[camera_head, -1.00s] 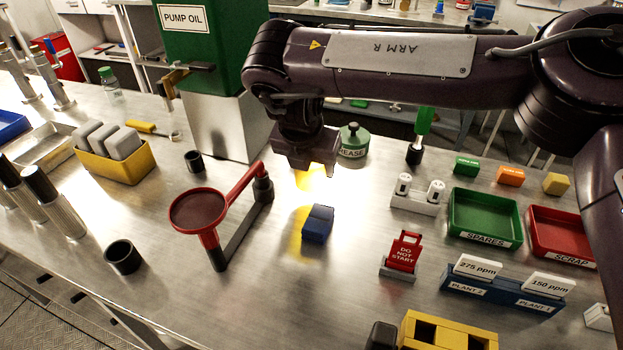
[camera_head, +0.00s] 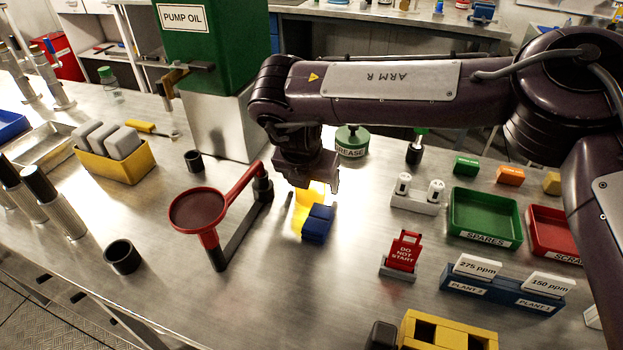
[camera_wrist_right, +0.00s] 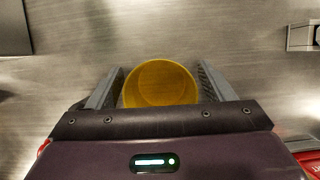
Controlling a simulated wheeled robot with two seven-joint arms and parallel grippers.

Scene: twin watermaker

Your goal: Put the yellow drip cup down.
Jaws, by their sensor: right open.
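The yellow drip cup (camera_head: 304,203) is upright just below my right gripper, seemingly on the steel bench, its near side partly hidden by a blue block (camera_head: 317,224). In the right wrist view the round cup (camera_wrist_right: 160,84) lies between the two fingers, with a narrow gap showing on each side. My right gripper (camera_head: 308,183) is open around the cup; its fingers also show in the wrist view (camera_wrist_right: 160,76). My left gripper is not in view.
A red round-topped stand (camera_head: 198,210) is left of the cup. A red DO NOT START sign (camera_head: 404,250), a white holder (camera_head: 416,201) and the green SPARES tray (camera_head: 484,240) are to the right. The grease pot (camera_head: 352,142) is behind.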

